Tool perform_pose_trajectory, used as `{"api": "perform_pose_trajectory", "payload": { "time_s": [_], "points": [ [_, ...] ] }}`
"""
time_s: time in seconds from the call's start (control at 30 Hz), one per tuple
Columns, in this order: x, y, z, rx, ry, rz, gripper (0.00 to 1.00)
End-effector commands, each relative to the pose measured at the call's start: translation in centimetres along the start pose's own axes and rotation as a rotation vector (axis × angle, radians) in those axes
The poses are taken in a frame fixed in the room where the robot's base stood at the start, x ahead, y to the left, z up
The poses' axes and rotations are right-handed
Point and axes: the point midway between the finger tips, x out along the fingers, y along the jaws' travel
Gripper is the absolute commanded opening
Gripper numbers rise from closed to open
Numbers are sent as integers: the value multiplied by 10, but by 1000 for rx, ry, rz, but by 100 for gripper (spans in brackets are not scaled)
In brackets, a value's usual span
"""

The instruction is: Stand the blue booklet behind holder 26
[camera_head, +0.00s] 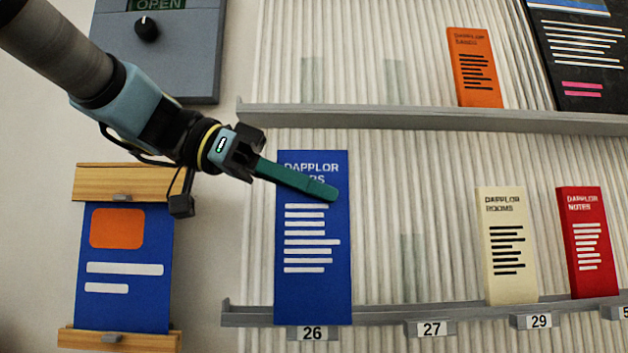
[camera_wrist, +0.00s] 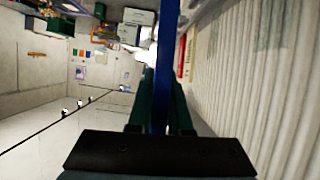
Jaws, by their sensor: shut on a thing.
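The near finger covers part of the title. In the wrist view the booklet (camera_wrist: 162,60) shows edge-on as a blue strip between the two fingers (camera_wrist: 160,108).
The lower ledge (camera_head: 390,312) is empty above holder 27 (camera_head: 431,329). A cream booklet (camera_head: 508,250) stands at holder 29, with a red booklet (camera_head: 584,245) to its right. The upper ledge (camera_head: 350,115) holds an orange booklet (camera_head: 474,70). A framed blue poster (camera_head: 125,265) hangs left.

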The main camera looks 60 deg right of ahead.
Motion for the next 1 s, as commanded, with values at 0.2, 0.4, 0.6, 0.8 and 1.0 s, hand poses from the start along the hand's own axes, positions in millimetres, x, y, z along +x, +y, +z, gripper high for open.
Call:
{"api": "perform_pose_trajectory", "payload": {
  "time_s": [0.2,0.4,0.6,0.8,1.0],
  "points": [
    [0,-20,0,-1,1,1,0],
    [0,-37,0,0,1,1,0],
    [0,-54,0,0,0,1,0],
    [0,-71,-1,0,1,1,0],
    [-1,-87,-5,-2,1,1,0]
  ]
}}
